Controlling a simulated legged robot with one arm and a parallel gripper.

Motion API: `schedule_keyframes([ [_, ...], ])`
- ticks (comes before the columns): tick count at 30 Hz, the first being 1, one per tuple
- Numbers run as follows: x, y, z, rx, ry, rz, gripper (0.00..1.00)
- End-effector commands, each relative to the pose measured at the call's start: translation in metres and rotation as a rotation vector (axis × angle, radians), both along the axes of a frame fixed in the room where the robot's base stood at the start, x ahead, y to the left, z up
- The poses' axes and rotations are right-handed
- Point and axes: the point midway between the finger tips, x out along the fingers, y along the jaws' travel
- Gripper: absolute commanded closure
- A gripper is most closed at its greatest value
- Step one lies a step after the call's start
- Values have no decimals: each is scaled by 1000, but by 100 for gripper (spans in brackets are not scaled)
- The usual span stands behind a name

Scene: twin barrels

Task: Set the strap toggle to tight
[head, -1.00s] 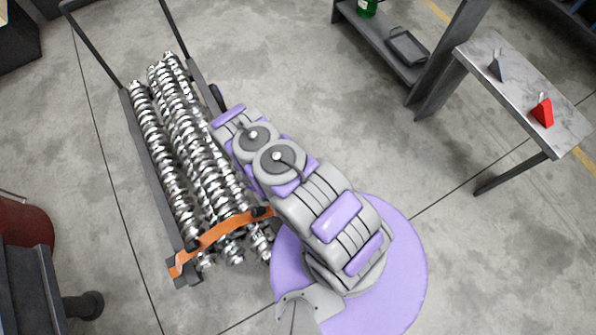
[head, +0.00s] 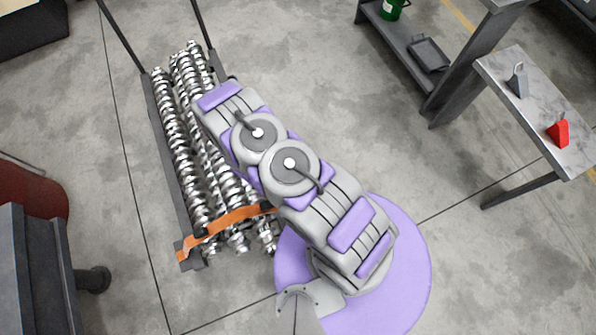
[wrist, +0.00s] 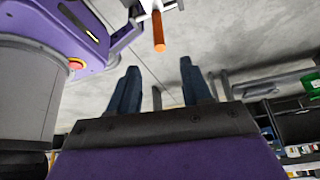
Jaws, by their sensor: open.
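An orange strap (head: 225,230) crosses the near end of a cart holding several shiny ridged metal shafts (head: 175,130). Its right end passes beside my arm, and I see no toggle there in the head view. My arm hides part of the shafts and hides my gripper in the head view. In the wrist view my gripper (wrist: 158,90) has two dark fingers, apart with nothing between them. Beyond the fingertips, near the top, an orange rod (wrist: 158,32) sticks out from a pale metal bracket. I cannot tell whether it is the strap toggle.
A marble-topped table (head: 540,105) at the right holds a grey block (head: 517,80) and a red block (head: 558,132). A dark shelf (head: 400,50) stands at the top right. A dark cabinet (head: 35,270) and red barrel (head: 35,185) are at the left. Floor between is clear.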

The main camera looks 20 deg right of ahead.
Motion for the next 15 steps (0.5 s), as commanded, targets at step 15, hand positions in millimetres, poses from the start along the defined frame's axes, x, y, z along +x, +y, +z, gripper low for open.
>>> schedule_keyframes([
  [15,3,20,36,-3,0,1,52],
])
